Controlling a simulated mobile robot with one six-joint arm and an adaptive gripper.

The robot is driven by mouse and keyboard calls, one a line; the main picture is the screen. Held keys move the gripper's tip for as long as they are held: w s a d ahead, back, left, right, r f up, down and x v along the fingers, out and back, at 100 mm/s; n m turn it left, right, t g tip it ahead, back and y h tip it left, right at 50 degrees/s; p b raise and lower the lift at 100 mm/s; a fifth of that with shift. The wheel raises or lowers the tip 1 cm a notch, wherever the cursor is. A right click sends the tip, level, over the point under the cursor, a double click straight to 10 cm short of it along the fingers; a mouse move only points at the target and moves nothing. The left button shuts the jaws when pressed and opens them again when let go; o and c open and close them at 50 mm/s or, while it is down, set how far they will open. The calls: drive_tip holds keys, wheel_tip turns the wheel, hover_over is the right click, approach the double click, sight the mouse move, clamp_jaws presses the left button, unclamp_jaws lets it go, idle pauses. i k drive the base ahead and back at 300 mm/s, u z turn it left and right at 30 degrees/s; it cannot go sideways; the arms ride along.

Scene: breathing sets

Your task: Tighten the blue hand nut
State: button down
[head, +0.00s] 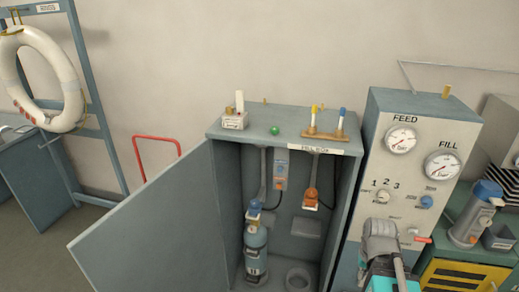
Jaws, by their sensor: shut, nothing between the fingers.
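A small blue part (254,207) sits on top of a blue-grey cylinder (256,245) that stands upright inside the open cabinet. It may be the blue hand nut, but it is too small to tell its shape or how tight it is. A blue knob (426,201) also shows on the grey gauge panel (391,163). My grey and turquoise arm rises at the bottom right, in front of the panel. I cannot make out my gripper's fingers in this view.
The cabinet door (150,230) stands open to the left. Inside hang a blue-and-orange fitting (280,173) and an orange fitting (311,195); an empty round holder (299,279) is beside the cylinder. Small items, including a green ball (275,129), are on the cabinet top (255,119).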

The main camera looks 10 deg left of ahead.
sight(255, 203)
drive_tip(key=k, duration=0.8)
drive_tip(key=u, duration=1.3)
drive_tip(key=i, duration=0.75)
drive_tip(key=z, duration=0.55)
